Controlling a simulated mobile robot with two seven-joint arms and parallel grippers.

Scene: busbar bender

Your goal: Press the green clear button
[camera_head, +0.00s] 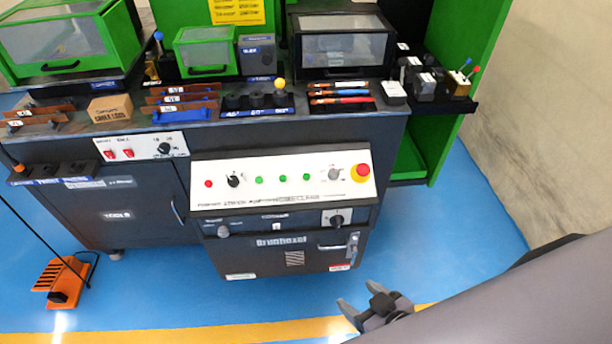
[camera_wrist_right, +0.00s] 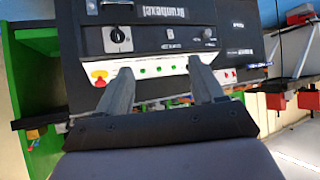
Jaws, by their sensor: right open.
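The white sloped control panel (camera_head: 285,198) on the machine's front carries three green buttons in a row: left (camera_head: 259,180), middle (camera_head: 283,178) and right (camera_head: 307,177). Their labels are too small to read, so I cannot tell which is clear. In the right wrist view the panel appears upside down, with green buttons (camera_wrist_right: 158,69) between the fingers. My right gripper (camera_head: 357,296) is open and empty, in front of and below the panel's right side, apart from it. It also shows in the wrist view (camera_wrist_right: 158,64). My left gripper is not in view.
The panel also holds a red button (camera_head: 208,183), a black knob (camera_head: 234,180), a grey selector (camera_head: 335,174) and a red emergency stop (camera_head: 361,173). A lower black front (camera_head: 280,255) has a rotary switch (camera_head: 337,218). An orange foot pedal (camera_head: 62,281) stands on the blue floor.

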